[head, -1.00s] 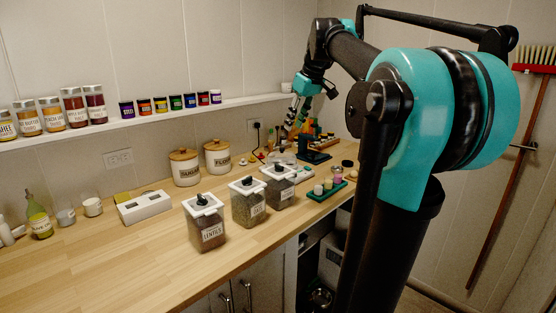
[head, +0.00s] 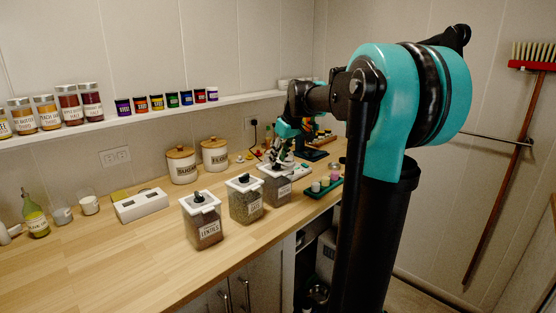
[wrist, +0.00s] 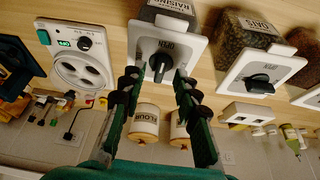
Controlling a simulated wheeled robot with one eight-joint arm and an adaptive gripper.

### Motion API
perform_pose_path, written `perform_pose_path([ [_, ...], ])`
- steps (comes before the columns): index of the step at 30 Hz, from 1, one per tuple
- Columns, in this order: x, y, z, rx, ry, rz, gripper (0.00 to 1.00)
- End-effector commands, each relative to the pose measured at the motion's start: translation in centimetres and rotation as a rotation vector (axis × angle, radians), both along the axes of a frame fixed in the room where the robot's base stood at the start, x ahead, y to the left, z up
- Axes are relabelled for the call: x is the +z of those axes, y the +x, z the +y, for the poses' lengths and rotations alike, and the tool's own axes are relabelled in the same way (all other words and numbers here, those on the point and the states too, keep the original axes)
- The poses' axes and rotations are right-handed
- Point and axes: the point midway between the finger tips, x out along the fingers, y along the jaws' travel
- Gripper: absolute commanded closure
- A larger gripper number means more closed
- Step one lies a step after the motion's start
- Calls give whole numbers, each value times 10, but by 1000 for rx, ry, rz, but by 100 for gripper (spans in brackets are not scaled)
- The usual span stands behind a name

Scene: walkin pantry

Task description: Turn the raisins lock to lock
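The raisins container (wrist: 168,12) is a clear box of dark contents with a white square lid and a black knob lock (wrist: 160,66); the wrist view shows it inverted. Small lettering that seems to read OPEN is beside the knob. My gripper (wrist: 157,78) is open, with its fingers apart on either side of the knob in the wrist view. I cannot tell whether they touch it. In the head view the raisins container (head: 274,192) is the rightmost of three lidded boxes, with my gripper (head: 281,163) over its lid, hiding the knob.
The oats container (head: 245,204) and lentils container (head: 202,227) stand to the left. Behind are two cream canisters (head: 181,166). A green tray (head: 325,187) with small jars is at the right. A white switch device (wrist: 80,55) stands beside the raisins. The front left counter is clear.

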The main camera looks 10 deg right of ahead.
Motion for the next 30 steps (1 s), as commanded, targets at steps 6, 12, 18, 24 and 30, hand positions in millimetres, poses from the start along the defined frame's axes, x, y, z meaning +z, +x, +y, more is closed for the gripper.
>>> perform_pose_path([
  [6, -10, 4, 3, 0, 0, 0, 69],
  [12, -11, 4, 3, 0, 0, 0, 69],
  [18, -11, 4, 3, 0, 0, 0, 89],
  [24, -11, 3, 3, 0, 0, 0, 100],
  [30, -11, 3, 3, -5, 0, 0, 100],
])
